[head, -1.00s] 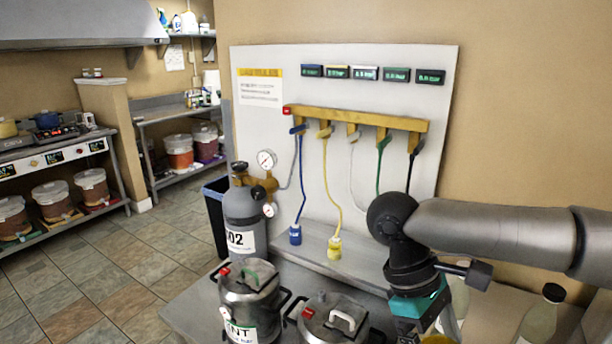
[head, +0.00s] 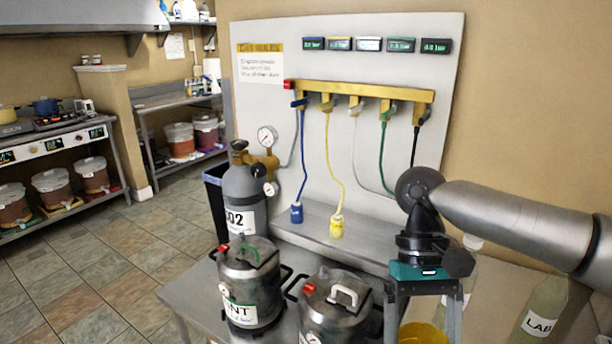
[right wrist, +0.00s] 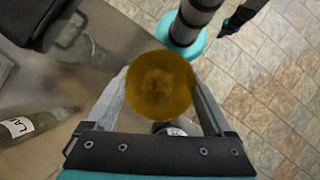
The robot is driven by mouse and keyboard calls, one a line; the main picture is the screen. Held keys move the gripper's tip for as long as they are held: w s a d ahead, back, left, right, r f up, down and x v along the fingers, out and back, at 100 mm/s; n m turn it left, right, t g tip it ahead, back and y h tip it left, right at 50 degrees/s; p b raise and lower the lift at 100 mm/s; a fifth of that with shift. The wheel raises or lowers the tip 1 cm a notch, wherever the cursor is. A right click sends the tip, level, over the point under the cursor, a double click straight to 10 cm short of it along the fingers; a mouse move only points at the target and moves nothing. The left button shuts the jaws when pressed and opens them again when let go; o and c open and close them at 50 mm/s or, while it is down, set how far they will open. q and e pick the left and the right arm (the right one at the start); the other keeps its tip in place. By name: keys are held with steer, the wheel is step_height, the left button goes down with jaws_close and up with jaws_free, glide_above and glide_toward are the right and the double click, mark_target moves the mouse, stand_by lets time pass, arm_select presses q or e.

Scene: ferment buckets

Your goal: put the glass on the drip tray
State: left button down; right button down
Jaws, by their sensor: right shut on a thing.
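The glass, filled with an amber liquid, shows as an amber round (right wrist: 160,85) between my fingers in the right wrist view. My right gripper (right wrist: 158,92) is shut on it, one finger at each side. In the head view the gripper (head: 424,330) points down at the lower right, and only the upper part of the glass (head: 423,336) shows at the bottom edge. A dark, straight-edged thing (right wrist: 40,18) at the upper left of the right wrist view may be the drip tray; I cannot tell. My left gripper cannot be made out.
Two metal kegs (head: 250,284) (head: 335,312) stand on the steel table (head: 186,300) left of the glass, with a CO2 cylinder (head: 244,196) behind. Labelled bottles (head: 541,308) stand at the right. A tap panel (head: 345,70) with hoses rises behind. Tiled floor lies left.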

stand_by(0.8)
steer(key=shift+d+r+n+h+p, duration=0.3)
steer(key=shift+r+n+p, duration=0.1)
steer(key=shift+n, duration=0.1)
steer(key=w+d+r+n+t+h+p, duration=0.2)
steer(key=d+r+n+t+h+p, duration=0.25)
steer(key=n, duration=0.45)
steer(key=w+d+r+n+t+h+p, duration=0.1)
steer(key=w+d+r+n+t+p, duration=0.15)
steer(key=d+r+n+p, duration=0.4)
steer(key=a+f+n+b, duration=0.2)
steer(key=a+f+b, duration=0.1)
steer(key=f, duration=1.6)
steer(key=shift+f+g+b, duration=0.25)
steer(key=shift+g+b, duration=0.05)
steer(key=shift+b, duration=0.35)
steer(key=shift+w+f, duration=0.1)
steer(key=shift+f, duration=0.05)
jaws_free()
